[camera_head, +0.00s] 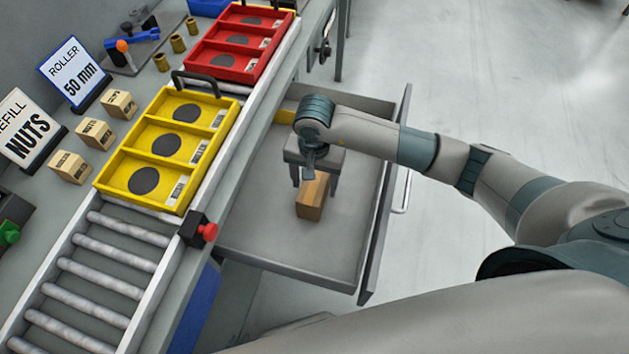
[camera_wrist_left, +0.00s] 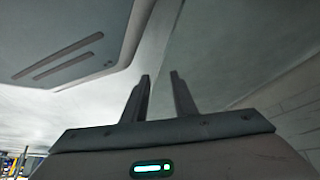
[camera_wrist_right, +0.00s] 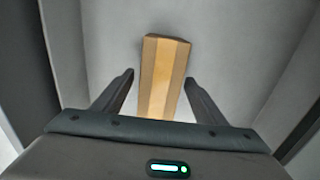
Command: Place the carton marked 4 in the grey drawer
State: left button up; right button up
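A brown carton (camera_head: 312,200) sits on the floor of the open grey drawer (camera_head: 275,225); no number is readable on it. My right gripper (camera_head: 316,186) is inside the drawer area, right by the carton. In the right wrist view the carton (camera_wrist_right: 164,60) lies between and beyond the two fingers, with a gap on each side, so the gripper (camera_wrist_right: 160,76) is open and not holding it. My left gripper (camera_wrist_left: 160,76) shows only in its own wrist view, fingers apart with nothing between them.
Several small cartons (camera_head: 95,134) stand on the bench beside the signs. A yellow tray (camera_head: 118,172) and a red tray (camera_head: 262,45) sit on the roller conveyor (camera_head: 95,270). A red button (camera_head: 207,232) on a dark box is near the drawer's left side. Open floor lies right of the drawer.

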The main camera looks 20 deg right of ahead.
pick_arm(q)
jog(key=shift+s, duration=0.1)
pick_arm(e)
jog(key=shift+r, duration=0.1)
jog(key=shift+w+r, duration=0.1)
jog(key=shift+r, duration=0.65)
jog(key=shift+r+b, duration=0.35)
jog(key=shift+r, duration=0.4)
notch_tip(320, 180, up, 5)
jog(key=shift+f+b, duration=0.2)
jog(key=shift+b, duration=0.35)
pick_arm(q)
jog(key=shift+t, duration=0.5)
jog(key=shift+w+d+r+b, duration=0.15)
jog(key=shift+w+d+r, duration=0.1)
jog(key=shift+w, duration=0.5)
jog(key=shift+w+d+r+b, duration=0.1)
jog(key=shift+w+d+r, duration=0.1)
jog(key=shift+w, duration=0.5)
jog(key=shift+w+d+r+b, duration=0.15)
jog(key=shift+w+r, duration=0.1)
jog(key=shift+w, duration=0.5)
pick_arm(e)
jog(key=shift+r, duration=2.2)
jog(key=shift+a, duration=0.1)
